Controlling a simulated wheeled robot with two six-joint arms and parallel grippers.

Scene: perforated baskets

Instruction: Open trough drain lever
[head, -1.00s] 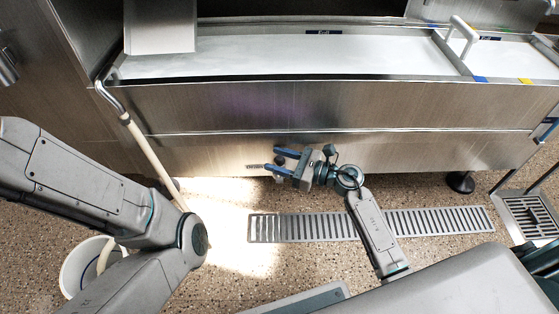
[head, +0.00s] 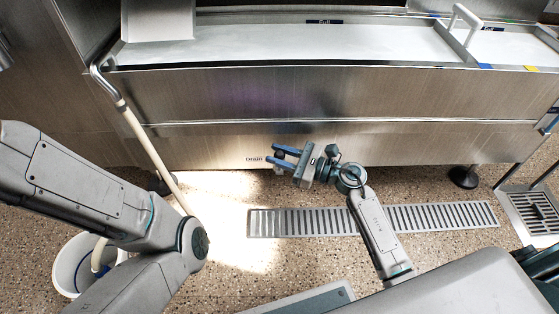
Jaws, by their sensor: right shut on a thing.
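The steel trough (head: 400,93) runs across the picture, with a small "Drain" label (head: 255,159) low on its front. My right gripper (head: 277,156) is at the trough's lower front edge, just right of the label. Its blue fingers point left and are shut on the drain lever, which is mostly hidden between and below them; its exact angle cannot be told. My left arm comes in from the left, but its gripper is out of view.
A pale hose (head: 147,146) hangs from the trough's left end into a white bucket (head: 66,262). A slotted floor drain (head: 440,217) lies below the trough, and a square grate (head: 532,212) is at the right. A trough foot (head: 464,177) stands at the right.

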